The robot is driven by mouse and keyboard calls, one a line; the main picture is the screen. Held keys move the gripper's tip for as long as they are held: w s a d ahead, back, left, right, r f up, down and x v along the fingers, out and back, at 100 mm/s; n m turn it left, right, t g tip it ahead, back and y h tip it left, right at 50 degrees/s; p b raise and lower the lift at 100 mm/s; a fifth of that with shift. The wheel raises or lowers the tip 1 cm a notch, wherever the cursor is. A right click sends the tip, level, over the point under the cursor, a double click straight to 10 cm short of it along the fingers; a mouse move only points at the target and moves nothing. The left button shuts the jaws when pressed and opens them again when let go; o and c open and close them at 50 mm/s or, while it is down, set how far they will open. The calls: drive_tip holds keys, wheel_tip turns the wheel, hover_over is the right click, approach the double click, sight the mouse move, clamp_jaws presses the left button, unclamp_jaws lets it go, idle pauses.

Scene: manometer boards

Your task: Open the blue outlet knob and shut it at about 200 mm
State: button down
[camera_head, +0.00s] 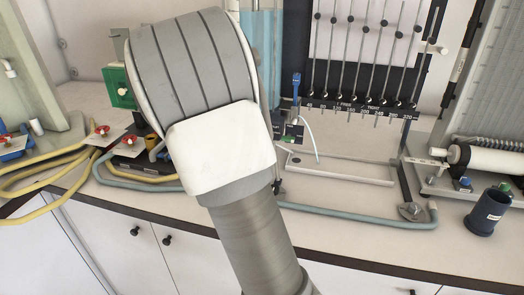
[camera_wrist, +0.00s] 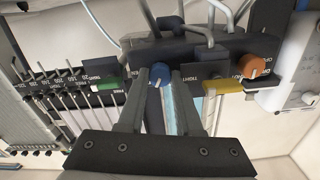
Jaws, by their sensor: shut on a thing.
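The blue outlet knob (camera_wrist: 159,75) shows in the wrist view with a white pointer mark on it, at the front of a dark block. My gripper (camera_wrist: 161,73) has one finger on each side of the knob and is shut on it. In the head view my arm covers the knob and the gripper. The manometer board (camera_head: 345,105) stands behind and right of my arm, with several slanted rods over a numbered scale strip (camera_wrist: 75,78). A pale blue column (camera_head: 262,50) stands partly behind my arm. I cannot read a level in it.
Yellow hoses (camera_head: 60,165), a grey hose (camera_head: 350,217) and a dark cup (camera_head: 488,212) lie on the bench.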

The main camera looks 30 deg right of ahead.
drive_tip(key=shift+m+b, duration=6.3)
drive_tip(key=shift+b, duration=1.9)
drive_tip(key=c, duration=0.6)
unclamp_jaws()
drive_tip(key=p+v, duration=0.3)
drive_tip(key=v, duration=1.4)
drive_tip(key=shift+s+a, duration=0.15)
